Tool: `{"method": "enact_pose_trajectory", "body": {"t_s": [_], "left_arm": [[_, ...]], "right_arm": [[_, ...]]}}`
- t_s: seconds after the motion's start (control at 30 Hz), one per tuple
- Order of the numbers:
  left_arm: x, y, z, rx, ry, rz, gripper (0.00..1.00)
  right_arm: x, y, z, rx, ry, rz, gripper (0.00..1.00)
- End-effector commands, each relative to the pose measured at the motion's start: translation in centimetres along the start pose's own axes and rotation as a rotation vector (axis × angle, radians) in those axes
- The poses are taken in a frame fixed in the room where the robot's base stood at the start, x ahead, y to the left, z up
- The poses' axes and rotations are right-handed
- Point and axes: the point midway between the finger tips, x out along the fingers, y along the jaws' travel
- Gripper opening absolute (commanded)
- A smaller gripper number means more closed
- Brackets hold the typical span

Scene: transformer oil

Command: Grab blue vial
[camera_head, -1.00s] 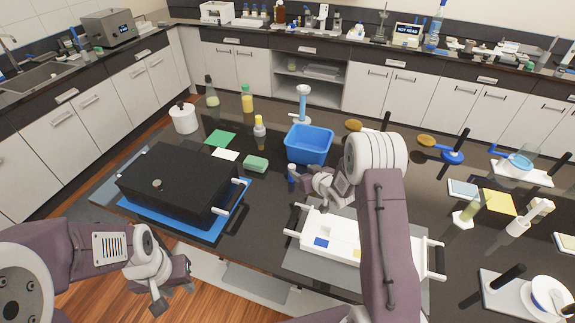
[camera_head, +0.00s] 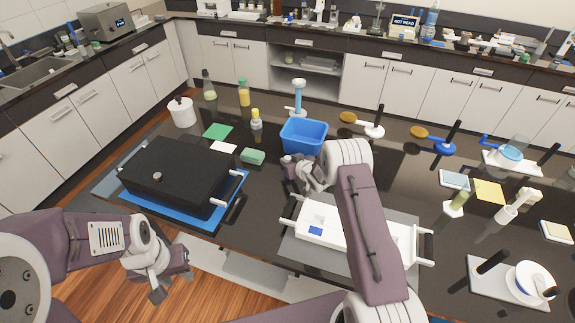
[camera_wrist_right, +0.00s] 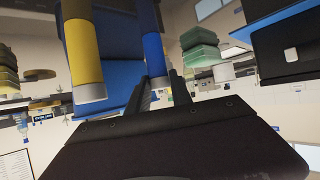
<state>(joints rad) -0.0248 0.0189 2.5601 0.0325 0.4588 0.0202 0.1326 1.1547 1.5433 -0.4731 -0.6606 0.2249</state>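The blue vial (camera_wrist_right: 154,52) is close up in the right wrist view, with its grey end between my right fingertips. A narrow gap shows beside it, and I see no clear grip. A yellow vial (camera_wrist_right: 84,48) is just left of it there. My right gripper (camera_head: 290,180) is open over the counter in front of the blue bin in the head view; it also shows in the wrist view (camera_wrist_right: 160,82). In the head view the vials are mostly hidden by this gripper. My left gripper (camera_head: 175,287) is open and empty, low at the front left.
A blue bin (camera_head: 303,137) stands just behind my right gripper. A white tray (camera_head: 318,240) lies in front, partly behind my right arm. A black box (camera_head: 180,172) and a green sponge (camera_head: 253,156) are to the left. A yellow-capped bottle (camera_head: 256,122) stands behind the sponge.

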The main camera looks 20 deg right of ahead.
Motion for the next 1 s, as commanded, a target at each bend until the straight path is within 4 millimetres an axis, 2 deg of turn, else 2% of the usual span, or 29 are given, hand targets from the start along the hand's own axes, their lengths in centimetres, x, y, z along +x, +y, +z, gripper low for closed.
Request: {"method": "enact_pose_trajectory", "body": {"t_s": [0.03, 0.07, 0.37, 0.47, 0.73, 0.83, 1.0], "left_arm": [[0.0, 0.0, 0.0, 0.000, 0.000, 0.000, 0.36], [0.0, 0.0, 0.0, 0.000, 0.000, 0.000, 0.36], [0.1, 0.0, 0.0, 0.000, 0.000, 0.000, 0.36], [0.5, 0.0, 0.0, 0.000, 0.000, 0.000, 0.36], [1.1, 0.0, 0.1, 0.000, 0.000, 0.000, 0.36], [1.1, 0.0, 0.1, 0.000, 0.000, 0.000, 0.36], [1.1, 0.0, 0.1, 0.000, 0.000, 0.000, 0.36]], "right_arm": [[0.0, 0.0, 0.0, 0.000, -0.001, 0.000, 0.07], [0.0, 0.0, 0.0, 0.000, -0.001, 0.000, 0.00], [-0.2, 0.0, -0.3, -0.001, 0.001, 0.000, 0.00], [-0.9, 0.1, -1.8, -0.002, 0.004, 0.001, 0.00], [-4.0, 0.0, -7.4, -0.001, 0.003, 0.001, 0.00], [-4.6, 0.0, -8.4, -0.001, 0.002, 0.000, 0.00], [-4.9, 0.0, -8.8, 0.000, -0.002, 0.001, 0.00]]}}
